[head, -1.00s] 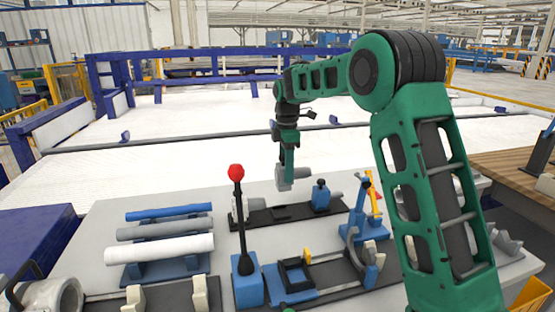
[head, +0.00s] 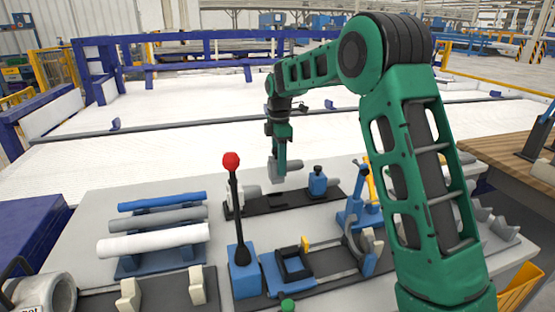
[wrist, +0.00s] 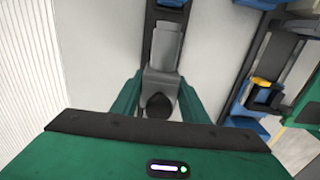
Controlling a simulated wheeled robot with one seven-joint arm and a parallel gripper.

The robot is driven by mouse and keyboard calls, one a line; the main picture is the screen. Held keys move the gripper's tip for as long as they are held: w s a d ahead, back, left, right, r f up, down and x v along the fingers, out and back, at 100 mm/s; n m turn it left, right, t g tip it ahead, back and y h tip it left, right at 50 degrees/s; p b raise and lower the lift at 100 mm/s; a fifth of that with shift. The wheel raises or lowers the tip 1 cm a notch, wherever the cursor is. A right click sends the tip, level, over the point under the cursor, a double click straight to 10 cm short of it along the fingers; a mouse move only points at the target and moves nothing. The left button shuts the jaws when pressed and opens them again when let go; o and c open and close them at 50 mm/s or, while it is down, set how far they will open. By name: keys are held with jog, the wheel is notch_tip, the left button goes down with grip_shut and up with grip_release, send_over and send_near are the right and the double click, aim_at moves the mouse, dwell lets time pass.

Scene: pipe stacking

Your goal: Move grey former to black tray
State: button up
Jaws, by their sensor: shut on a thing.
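My gripper (wrist: 157,98) is shut on a grey former (wrist: 163,62). In the wrist view the former lies between the green fingers, with a round dark end near the palm. The head view shows my gripper (head: 279,165) over the back of the table, with a grey piece (head: 276,172) at its fingers. A long black tray-like base (head: 285,203) lies under and beside it, carrying a blue block (head: 317,182). I cannot tell whether the former touches this base.
A red-knobbed lever (head: 232,160) stands left of my gripper. Grey, white and blue pipes (head: 152,243) lie on a blue rack to the left. A blue clamp fixture (head: 356,222) stands to the right. More grey formers (head: 497,222) sit at the far right.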

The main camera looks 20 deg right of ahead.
jog(key=shift+f, duration=4.3)
jog(key=o, duration=1.5)
